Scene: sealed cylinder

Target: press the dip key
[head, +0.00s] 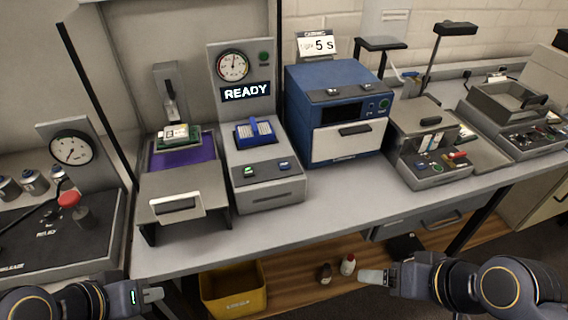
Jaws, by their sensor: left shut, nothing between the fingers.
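A grey machine (266,192) stands on the bench with a lit READY display (246,92) and a round gauge (232,66) on its back panel. Its sloped front has a green-marked key (249,171) and a blue-marked key (284,166); their labels are too small to read, so I cannot tell which is the dip key. A blue holder (256,132) with pale strips sits on its top. My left gripper (158,294) is shut and empty, low at the lower left, apart from the machine. My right gripper (364,276) is low in front of the bench, clear of the keys.
A purple-topped tray unit (184,157) stands left of the machine, and a blue oven (338,108) stands right. Further left is a panel with a red knob (69,199).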

